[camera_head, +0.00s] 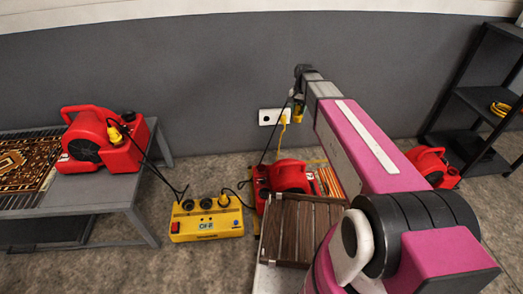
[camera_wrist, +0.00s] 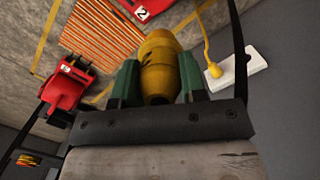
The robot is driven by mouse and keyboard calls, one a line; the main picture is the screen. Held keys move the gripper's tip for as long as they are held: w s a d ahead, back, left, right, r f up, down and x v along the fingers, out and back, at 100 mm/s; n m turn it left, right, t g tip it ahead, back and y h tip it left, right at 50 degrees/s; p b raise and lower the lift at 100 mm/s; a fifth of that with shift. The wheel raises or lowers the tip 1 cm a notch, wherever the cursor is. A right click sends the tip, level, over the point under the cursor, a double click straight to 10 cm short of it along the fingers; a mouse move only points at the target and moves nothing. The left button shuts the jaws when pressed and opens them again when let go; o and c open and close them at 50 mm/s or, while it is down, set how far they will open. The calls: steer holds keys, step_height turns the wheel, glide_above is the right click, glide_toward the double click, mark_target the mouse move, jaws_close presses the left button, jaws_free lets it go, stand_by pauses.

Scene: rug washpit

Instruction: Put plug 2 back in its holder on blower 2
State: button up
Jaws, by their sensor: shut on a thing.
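My gripper (camera_head: 298,102) is held up in front of the grey wall. In the wrist view its green fingers (camera_wrist: 158,78) are shut on a yellow plug (camera_wrist: 160,50), whose number I cannot read. The plug also shows small in the head view (camera_head: 298,114). A black cable hangs from the gripper area. Blower 2 (camera_head: 288,176) is red and stands low near the wall, below my gripper, partly hidden by slats and my arm. Its "2" label and red body (camera_wrist: 124,5) show at the top of the wrist view. Its holder cannot be made out. The plug is apart from the blower.
A white wall socket (camera_head: 265,117) with a yellow plug and cord is close by. A yellow power box (camera_head: 207,222) sits on the floor. Another red blower (camera_head: 95,145) stands on a grey table (camera_head: 142,196); a third (camera_head: 432,166) is near black shelves (camera_head: 470,98). Dark wooden slats (camera_head: 305,232) are in front.

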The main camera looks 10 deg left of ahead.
steer(key=a+f+m, duration=0.1)
steer(key=a+f, duration=0.4)
steer(key=f, duration=0.6)
steer(key=a+f+m, duration=0.1)
steer(key=a+f, duration=0.5)
steer(key=f, duration=0.6)
steer(key=a+f+m, duration=0.2)
steer(key=a+f, duration=0.4)
steer(key=f, duration=0.6)
steer(key=shift+s+a+f, duration=0.15)
steer(key=shift+s+a, duration=0.05)
steer(key=shift+s, duration=0.15)
steer(key=shift+f, duration=1.75)
steer(key=o, duration=1)
steer(key=shift+o, duration=0.2)
step_height(320, 180, up, 11)
steer(key=w, duration=0.1)
steer(key=shift+d+f, duration=0.15)
steer(key=shift+d, duration=0.25)
